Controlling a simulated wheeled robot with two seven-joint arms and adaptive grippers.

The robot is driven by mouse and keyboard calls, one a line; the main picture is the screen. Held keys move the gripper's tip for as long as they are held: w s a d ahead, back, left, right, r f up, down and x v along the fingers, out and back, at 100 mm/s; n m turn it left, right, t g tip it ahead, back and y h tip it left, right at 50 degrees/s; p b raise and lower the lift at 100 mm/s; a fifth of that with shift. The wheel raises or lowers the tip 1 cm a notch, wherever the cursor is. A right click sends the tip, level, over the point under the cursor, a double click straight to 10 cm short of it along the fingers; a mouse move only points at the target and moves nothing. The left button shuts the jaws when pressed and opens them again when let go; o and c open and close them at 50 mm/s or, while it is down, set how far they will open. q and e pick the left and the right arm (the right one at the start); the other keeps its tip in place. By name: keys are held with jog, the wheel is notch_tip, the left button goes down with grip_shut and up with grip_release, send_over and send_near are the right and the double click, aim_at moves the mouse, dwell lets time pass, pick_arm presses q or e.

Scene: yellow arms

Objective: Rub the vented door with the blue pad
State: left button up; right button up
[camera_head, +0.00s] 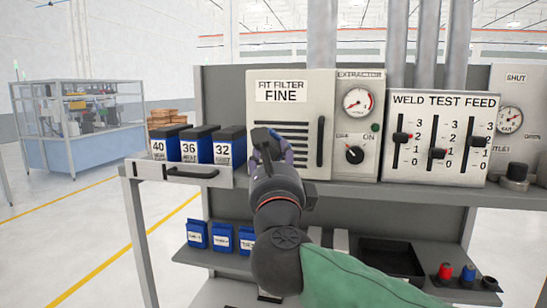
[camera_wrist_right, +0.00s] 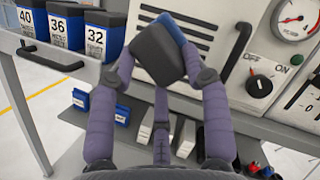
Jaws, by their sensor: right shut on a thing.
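The vented door (camera_head: 255,112) is a cream panel labelled "FIT FILTER FINE", with dark slots and a black vertical handle at its right. Its slots also show in the right wrist view (camera_wrist_right: 200,22). My right gripper (camera_head: 270,150) is in front of the door's lower left part and hides some slots. Its purple fingers are shut on the blue pad (camera_wrist_right: 158,52), a dark grey block with a blue layer on the side towards the door. The pad is tilted. I cannot tell whether its blue face touches the door. My left gripper is not in view.
Boxes marked 40, 36 and 32 (camera_head: 200,147) stand on a ledge close left of the gripper. The extractor panel (camera_head: 358,110) with gauge and knob is right of the door. The slider panel (camera_head: 440,140) is further right. A lower shelf (camera_head: 330,262) holds blue packets and a black tray.

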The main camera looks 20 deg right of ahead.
jog(key=w+a+f+p, duration=0.2)
jog(key=w+a+f, duration=0.3)
jog(key=shift+w+d+f+p, duration=0.15)
jog(key=shift+w+d, duration=0.35)
jog(key=shift+w, duration=0.25)
jog(key=shift+w+d+r+p, duration=0.1)
jog(key=shift+w+d, duration=0.45)
jog(key=shift+w, duration=0.25)
jog(key=shift+w+d+f+p, duration=0.15)
jog(key=shift+w+d, duration=0.35)
jog(key=shift+w, duration=0.25)
jog(key=shift+r, duration=0.1)
jog(key=shift+w+d, duration=0.6)
jog(key=shift+w, duration=0.3)
jog(key=shift+b, duration=0.3)
jog(key=s+d+b, duration=0.4)
jog(key=d, duration=0.2)
